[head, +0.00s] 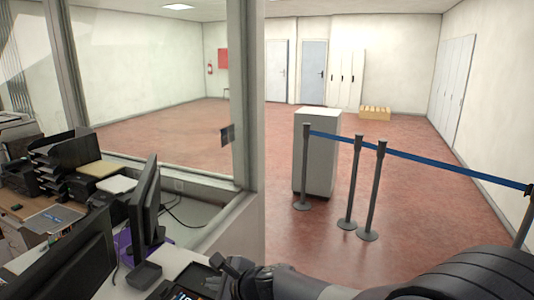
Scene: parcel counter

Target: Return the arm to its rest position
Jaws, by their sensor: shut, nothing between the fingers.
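My dark arm reaches in from the bottom right corner of the head view, low across the picture. At its end, my gripper (232,268) is at the bottom centre, over the near end of the light desk (190,262). It is shut and holds nothing. Its fingertips are small and dark against the dark things on the desk, and part of the hand is cut off by the lower edge. A black device with keys (192,280) lies just left of my gripper; I cannot tell whether they touch.
Two monitors (143,210) and a small black tray (144,275) stand left of my gripper. A window post (240,120) rises behind the desk. A grey cabinet (316,155) and belt posts (373,190) stand beyond on open red floor.

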